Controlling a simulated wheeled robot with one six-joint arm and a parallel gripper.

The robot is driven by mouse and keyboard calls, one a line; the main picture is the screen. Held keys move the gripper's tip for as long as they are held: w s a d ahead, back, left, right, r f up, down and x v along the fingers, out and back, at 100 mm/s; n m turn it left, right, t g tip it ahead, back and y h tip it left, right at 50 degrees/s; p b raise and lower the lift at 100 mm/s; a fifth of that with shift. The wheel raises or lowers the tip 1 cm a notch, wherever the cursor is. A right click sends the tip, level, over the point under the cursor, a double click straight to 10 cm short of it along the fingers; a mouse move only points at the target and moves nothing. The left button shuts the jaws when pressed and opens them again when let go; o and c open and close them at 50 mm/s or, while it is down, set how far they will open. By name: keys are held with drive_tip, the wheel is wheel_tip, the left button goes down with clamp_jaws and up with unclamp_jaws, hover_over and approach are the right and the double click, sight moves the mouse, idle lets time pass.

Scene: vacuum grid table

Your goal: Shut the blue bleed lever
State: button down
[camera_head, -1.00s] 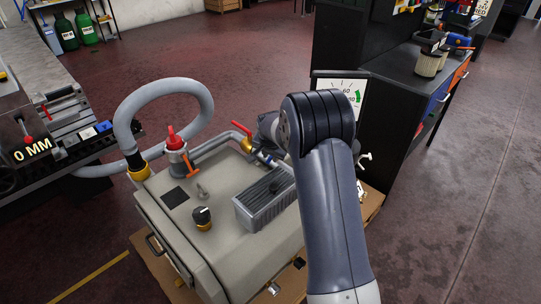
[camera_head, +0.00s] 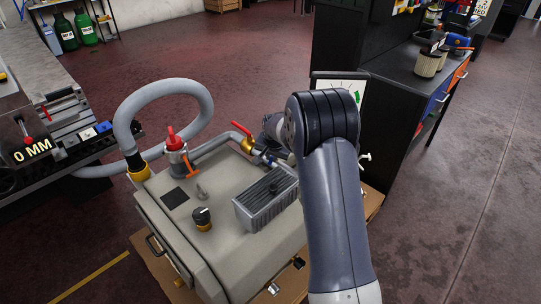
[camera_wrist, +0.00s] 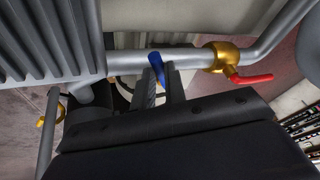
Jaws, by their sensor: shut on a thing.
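The blue bleed lever (camera_wrist: 157,66) shows in the wrist view as a short blue handle close to a grey pipe (camera_wrist: 190,58). My gripper (camera_wrist: 162,78) has its two dark fingers on either side of the lever and is shut on it. The fingers hide the lever's lower part, so I cannot tell its full angle. In the head view my arm covers most of the gripper and the area around the lever.
A brass valve with a red handle (camera_wrist: 228,70) sits on the pipe, right of my fingers. In the head view, the beige pump housing (camera_head: 228,255) carries a grey finned block (camera_head: 263,205), a black knob (camera_head: 202,218) and an orange lever (camera_head: 191,167). A dark cabinet (camera_head: 390,125) stands right of my arm.

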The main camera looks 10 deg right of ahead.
drive_tip(key=shift+s+d+n+y+b, duration=0.15)
drive_tip(key=shift+d+n+y+b, duration=0.2)
drive_tip(key=shift+n, duration=0.5)
drive_tip(key=shift+s+d+n+y+b, duration=0.1)
drive_tip(key=shift+d+n+y, duration=0.3)
drive_tip(key=shift+n, duration=0.45)
drive_tip(key=c, duration=1.5)
unclamp_jaws()
drive_tip(key=shift+o, duration=0.2)
wheel_tip(320, 180, up, 10)
drive_tip(key=p, duration=0.1)
drive_tip(key=shift+c, duration=0.4)
